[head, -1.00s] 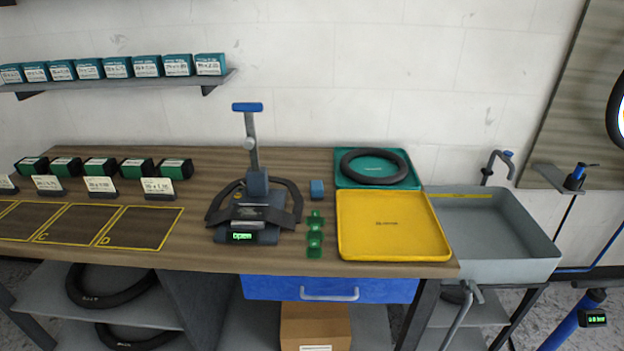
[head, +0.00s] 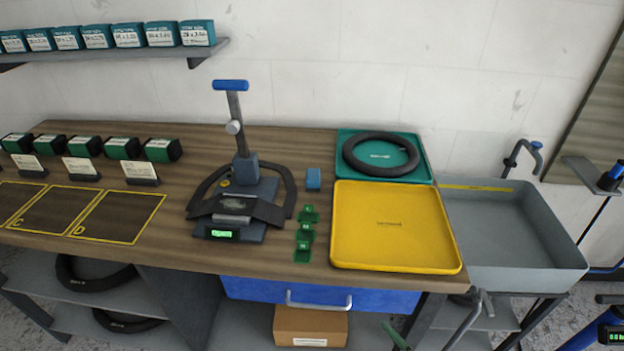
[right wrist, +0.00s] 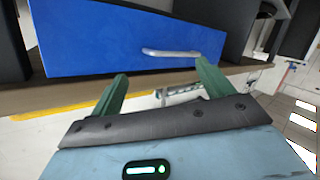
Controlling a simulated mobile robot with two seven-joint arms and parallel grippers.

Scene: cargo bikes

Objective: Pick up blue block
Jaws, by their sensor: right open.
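The blue block (head: 313,179) is small and stands on the wooden workbench (head: 265,262), between the black clamp press and the teal and yellow trays. It does not show in the right wrist view. My right gripper (right wrist: 161,80) is open in the right wrist view, its two green fingers apart with nothing between them. It is near the blue drawer front (right wrist: 100,35), below the bench top. In the head view only a green tip, probably one of its fingers, shows at the bottom edge. My left gripper is not in view.
Left of the block stands the press (head: 236,190) with its tall lever. Green letter pieces (head: 304,240) lie in front of the block. The yellow tray (head: 395,262) and teal tray (head: 424,170) are to its right, beside a grey sink (head: 515,235). The drawer handle (head: 318,302) juts out.

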